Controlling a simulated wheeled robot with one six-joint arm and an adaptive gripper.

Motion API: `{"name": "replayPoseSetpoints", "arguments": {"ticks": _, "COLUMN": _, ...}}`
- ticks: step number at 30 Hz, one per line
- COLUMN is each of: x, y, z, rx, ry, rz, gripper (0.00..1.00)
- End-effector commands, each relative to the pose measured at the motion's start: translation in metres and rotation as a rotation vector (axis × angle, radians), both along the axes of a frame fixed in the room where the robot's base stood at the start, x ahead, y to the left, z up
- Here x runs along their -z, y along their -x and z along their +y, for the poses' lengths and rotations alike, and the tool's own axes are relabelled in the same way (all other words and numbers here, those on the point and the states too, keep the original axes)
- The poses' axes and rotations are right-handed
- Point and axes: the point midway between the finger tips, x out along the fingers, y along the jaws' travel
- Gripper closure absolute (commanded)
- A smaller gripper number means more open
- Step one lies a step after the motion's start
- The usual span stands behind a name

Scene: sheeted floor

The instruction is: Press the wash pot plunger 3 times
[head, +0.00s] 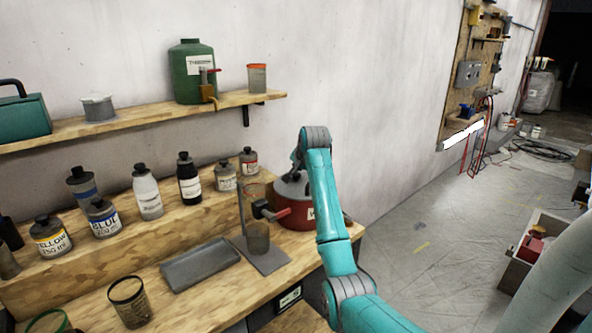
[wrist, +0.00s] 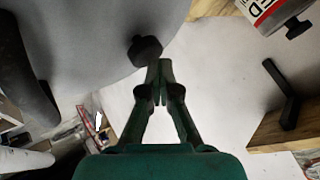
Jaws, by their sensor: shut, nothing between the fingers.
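The wash pot (head: 314,214) is a red pot with a grey domed lid, standing at the right end of the wooden bench. In the wrist view its pale grey lid (wrist: 85,40) fills the upper left, with a dark knob, seemingly the plunger (wrist: 144,49), on it. My gripper (wrist: 160,68) is shut and empty, its fingertips close beside the knob in the picture. I cannot tell whether they touch it. In the head view my gripper (head: 295,172) is over the pot's lid, and my arm hides the pot's right side.
A red-labelled bottle (head: 249,161) stands left of the pot. A stand with a clear cup (head: 258,238) is in front of it, beside a grey tray (head: 200,264). Several paint bottles line the raised step. A wall shelf (head: 135,128) with a bracket (wrist: 281,95) is above.

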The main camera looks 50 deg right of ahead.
Motion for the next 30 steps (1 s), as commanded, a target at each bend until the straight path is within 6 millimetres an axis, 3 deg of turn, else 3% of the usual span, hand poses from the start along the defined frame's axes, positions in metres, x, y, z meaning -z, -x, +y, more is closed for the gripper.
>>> {"name": "replayPoseSetpoints", "arguments": {"ticks": 30, "x": -0.032, "y": 0.000, "z": 0.000, "rx": 0.000, "ry": -0.001, "rz": 0.001, "gripper": 1.00}}
